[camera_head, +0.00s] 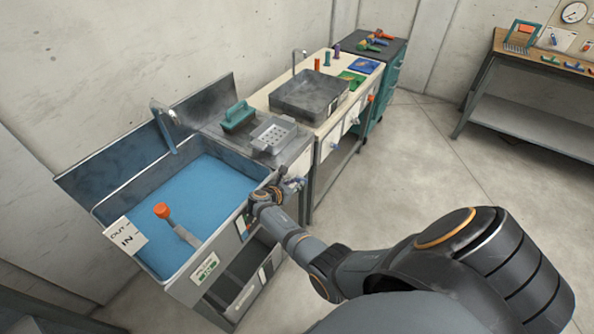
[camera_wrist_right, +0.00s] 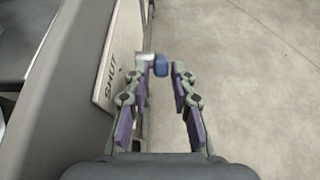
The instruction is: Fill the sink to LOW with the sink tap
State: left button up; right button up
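The sink (camera_head: 95,208) stands at the left with a flat blue surface inside that looks like water. Its level marks cannot be read. The grey sink tap (camera_head: 163,125) rises at the back of the basin. A lever with an orange end (camera_head: 162,210) stands at the front left, by an OUT/IN plate (camera_head: 126,236). My right gripper (camera_head: 294,184) is at the sink's right front corner. In the right wrist view my right gripper (camera_wrist_right: 163,72) is open, with a small blue knob (camera_wrist_right: 161,66) on a metal stub at its fingertips. Contact cannot be told. My left gripper is out of view.
A plate marked SHUT (camera_wrist_right: 112,75) is beside the knob, left of the fingers. A workbench (camera_head: 530,65) stands at the far right. The floor between is clear.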

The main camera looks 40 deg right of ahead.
jog(key=v, duration=0.6)
dwell(1.0)
jog(key=s+a+f+m+g+y, duration=0.15)
jog(key=s+f+m+y, duration=0.25)
jog(key=s+f, duration=0.7)
jog(key=s+a+f+m+y, duration=0.35)
jog(key=s+f, duration=0.45)
jog(key=f, duration=0.8)
jog(key=s+f+m+y, duration=0.1)
jog(key=s+f+m, duration=0.2)
jog(key=s, duration=0.5)
jog(key=s+f+m+g+y, duration=0.1)
jog(key=s+f+m, duration=0.2)
jog(key=s+m, duration=0.3)
jog(key=s+f+m+y, duration=0.1)
jog(key=s+f+m, duration=0.2)
jog(key=s, duration=0.8)
jog(key=shift+s+f+m, duration=0.15)
jog(key=shift+s+m, duration=0.15)
jog(key=shift+m, duration=0.85)
